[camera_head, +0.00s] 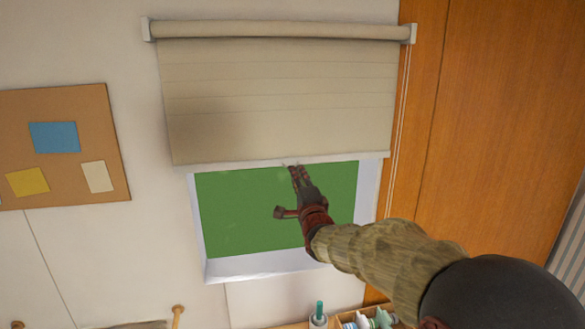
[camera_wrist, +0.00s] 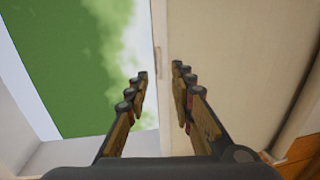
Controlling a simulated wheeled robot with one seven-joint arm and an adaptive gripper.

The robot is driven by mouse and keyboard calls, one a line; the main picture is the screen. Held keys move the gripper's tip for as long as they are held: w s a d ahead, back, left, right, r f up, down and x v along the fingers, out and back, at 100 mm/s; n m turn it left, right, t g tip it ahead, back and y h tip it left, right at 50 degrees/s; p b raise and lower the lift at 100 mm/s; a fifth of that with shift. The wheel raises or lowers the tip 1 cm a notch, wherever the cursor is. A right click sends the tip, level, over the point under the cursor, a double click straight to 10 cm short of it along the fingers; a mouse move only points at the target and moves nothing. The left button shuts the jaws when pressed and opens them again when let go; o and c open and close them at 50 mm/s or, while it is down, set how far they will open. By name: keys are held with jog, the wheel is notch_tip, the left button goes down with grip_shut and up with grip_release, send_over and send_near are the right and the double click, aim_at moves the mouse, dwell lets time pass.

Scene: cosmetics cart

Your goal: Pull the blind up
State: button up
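The beige roller blind (camera_head: 280,100) hangs from its roller and covers the upper part of the window, its pale bottom bar (camera_head: 230,161) roughly level. My gripper (camera_head: 294,170) is just below the middle of that bar. In the wrist view, my gripper (camera_wrist: 160,82) has its two fingers apart. The bar (camera_wrist: 162,40) runs into the gap between them, with a small brownish tab on it (camera_wrist: 158,62). The right finger overlaps the blind (camera_wrist: 230,60) and the left one overlaps the window. I cannot tell whether either finger touches the bar.
The green window pane (camera_head: 235,215) shows below the blind within a white frame (camera_head: 265,268). Thin cords (camera_head: 399,130) hang at the blind's right, beside a wooden panel (camera_head: 490,120). A cork board (camera_head: 80,110) is on the left wall. Several bottles (camera_head: 365,320) stand below the window.

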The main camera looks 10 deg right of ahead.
jog(key=shift+w+r+p, duration=0.2)
jog(key=shift+w+p, duration=0.2)
jog(key=shift+w, duration=0.95)
jog(key=shift+w+r+p, duration=0.15)
jog(key=shift+w+p, duration=0.25)
jog(key=shift+w, duration=0.9)
jog(key=shift+c, duration=0.8)
jog(key=c, duration=0.4)
grip_shut()
